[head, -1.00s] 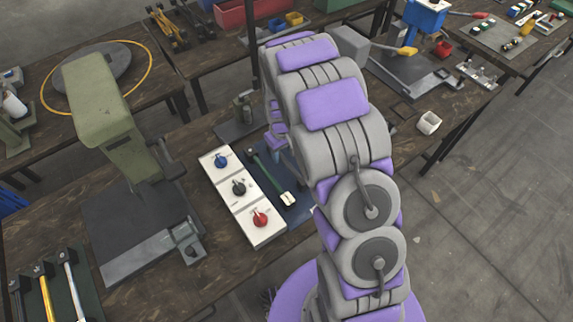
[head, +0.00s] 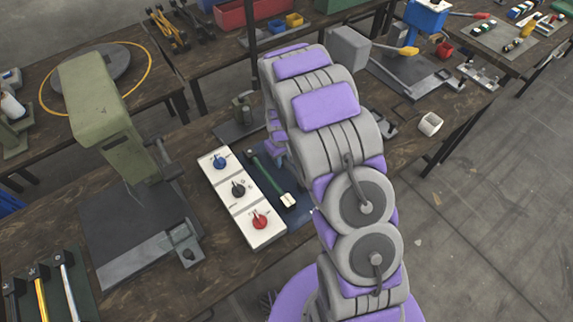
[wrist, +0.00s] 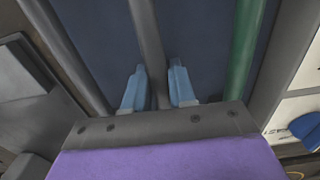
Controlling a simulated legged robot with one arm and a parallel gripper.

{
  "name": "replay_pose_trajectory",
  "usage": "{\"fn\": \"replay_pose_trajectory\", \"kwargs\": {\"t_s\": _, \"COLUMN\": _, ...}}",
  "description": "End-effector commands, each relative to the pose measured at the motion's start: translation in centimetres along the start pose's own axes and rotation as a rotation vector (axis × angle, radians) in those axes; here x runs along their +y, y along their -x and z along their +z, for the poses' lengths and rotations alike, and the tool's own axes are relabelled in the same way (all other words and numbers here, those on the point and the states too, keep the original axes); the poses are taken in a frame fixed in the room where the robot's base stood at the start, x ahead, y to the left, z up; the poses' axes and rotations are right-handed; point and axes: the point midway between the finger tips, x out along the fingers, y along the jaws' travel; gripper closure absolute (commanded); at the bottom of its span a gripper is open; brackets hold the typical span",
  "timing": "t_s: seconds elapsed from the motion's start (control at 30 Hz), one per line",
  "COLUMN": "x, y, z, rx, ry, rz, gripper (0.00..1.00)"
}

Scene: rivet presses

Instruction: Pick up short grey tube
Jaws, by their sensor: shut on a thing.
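In the wrist view, a grey tube (wrist: 147,35) runs up the middle of the picture over a dark blue mat (wrist: 205,35). My gripper (wrist: 159,88) has its two pale blue fingers on either side of this tube and is shut on it. The tube's far end leaves the top of the picture, so I cannot tell its length. A green tube (wrist: 241,50) lies to the right. A grey bar (wrist: 68,50) slants along the left. In the head view, my arm hides the grey tube and most of my gripper; the green tube (head: 267,174) shows beside the arm.
A white panel (head: 240,196) with blue, black and red knobs stands left of the mat. A green press (head: 110,110) is farther left.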

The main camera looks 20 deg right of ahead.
Motion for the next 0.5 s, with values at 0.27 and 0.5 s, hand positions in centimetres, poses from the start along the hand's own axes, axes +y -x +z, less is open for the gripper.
{"fn": "replay_pose_trajectory", "kwargs": {"t_s": 0.27, "x": 0.0, "y": 0.01, "z": -0.02, "rx": 0.001, "ry": 0.0, "rz": 0.0, "gripper": 1.0}}
{"fn": "replay_pose_trajectory", "kwargs": {"t_s": 0.5, "x": 0.01, "y": 0.74, "z": -0.06, "rx": 0.002, "ry": 0.0, "rz": 0.001, "gripper": 1.0}}
